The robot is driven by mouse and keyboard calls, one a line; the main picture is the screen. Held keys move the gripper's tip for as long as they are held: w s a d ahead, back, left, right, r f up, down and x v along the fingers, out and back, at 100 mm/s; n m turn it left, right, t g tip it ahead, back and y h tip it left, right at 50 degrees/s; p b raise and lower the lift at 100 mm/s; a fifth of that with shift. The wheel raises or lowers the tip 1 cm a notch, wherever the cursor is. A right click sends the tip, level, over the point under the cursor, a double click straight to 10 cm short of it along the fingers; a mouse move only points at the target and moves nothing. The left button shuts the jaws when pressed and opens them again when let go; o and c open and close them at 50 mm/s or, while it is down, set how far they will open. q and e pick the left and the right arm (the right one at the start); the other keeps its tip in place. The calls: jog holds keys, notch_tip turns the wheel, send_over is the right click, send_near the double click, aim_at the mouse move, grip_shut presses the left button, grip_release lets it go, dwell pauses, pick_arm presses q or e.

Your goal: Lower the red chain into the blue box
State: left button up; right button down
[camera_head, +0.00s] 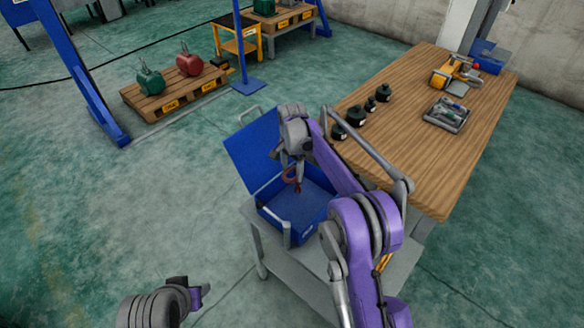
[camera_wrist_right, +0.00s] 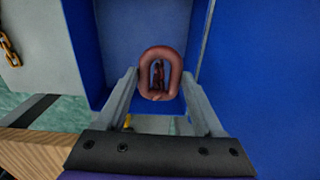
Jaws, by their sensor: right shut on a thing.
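The red chain (camera_head: 291,176) hangs from my right gripper (camera_head: 299,172), over the open blue box (camera_head: 272,222). In the right wrist view the chain's top link (camera_wrist_right: 160,53) sits between the two fingers of the right gripper (camera_wrist_right: 160,82), which is shut on it. More red links hang below it, seen through the link. The blue box's inside (camera_wrist_right: 145,30) lies beneath the chain. I cannot tell whether the lowest link touches the box floor. My left gripper (camera_head: 200,293) is low at the left, away from the box; its jaw opening is unclear.
The box's blue lid (camera_head: 252,150) stands open at the back left. The box rests on a grey cart (camera_head: 298,278). A wooden table (camera_head: 440,160) with black weights (camera_head: 356,115) and a grey tray (camera_head: 446,115) stands right. A yellow chain (camera_wrist_right: 9,48) lies beside the box.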

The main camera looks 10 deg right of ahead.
pick_arm(q)
jog(key=f+b, duration=0.1)
jog(key=s+f, duration=0.1)
jog(key=shift+f+b, duration=0.35)
jog(key=shift+b, duration=0.05)
pick_arm(e)
notch_tip(320, 180, down, 5)
grip_release()
dwell(0.3)
pick_arm(q)
jog(key=shift+w+r, duration=0.1)
jog(key=shift+r, duration=0.25)
pick_arm(e)
notch_tip(320, 180, up, 11)
jog(key=shift+s, duration=0.1)
dwell(0.6)
